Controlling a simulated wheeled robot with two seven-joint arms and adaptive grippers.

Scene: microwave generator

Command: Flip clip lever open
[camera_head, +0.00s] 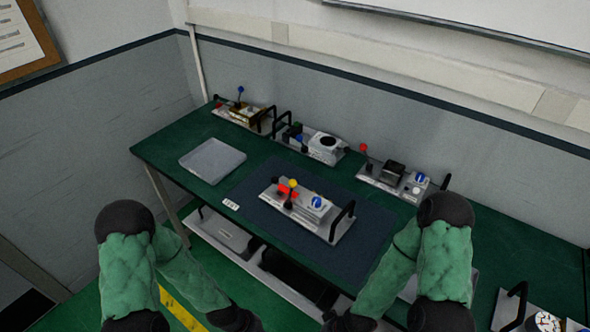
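A light metal module (312,212) sits on the dark blue mat (258,190) at the middle of the green table. It carries a black lever with a yellow ball (293,184), a red part (283,190), a blue round knob (318,202) and black handles. I cannot tell which part is the clip lever or how it stands. My left and right arms, in green sleeves, reach in from the bottom. Their forearms end at the bottom edge, in front of the table, clear of the module. Neither gripper's fingers show.
Three similar modules with levers and handles stand along the back: one at left (243,113), one in the middle (320,147), one at right (397,182). An empty grey tray (212,160) lies at left. A shelf (222,236) runs below the tabletop.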

